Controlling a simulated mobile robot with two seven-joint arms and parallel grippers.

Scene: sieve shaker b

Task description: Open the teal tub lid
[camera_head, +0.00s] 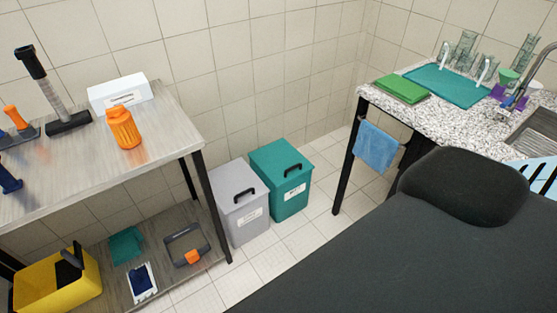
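The teal tub (291,200) stands on the tiled floor between the bench and the granite counter. Its teal lid (281,162) is on top and looks closed, with a black handle (294,169) on it. A label is on its front face. Neither of my grippers shows in the head view.
A grey tub (244,227) with a black handle stands at its left. A metal bench (172,126) with a lower shelf is on the left, and a granite counter (381,100) on the right. A black padded surface (400,265) fills the lower right. Floor tiles (290,243) before the tub are clear.

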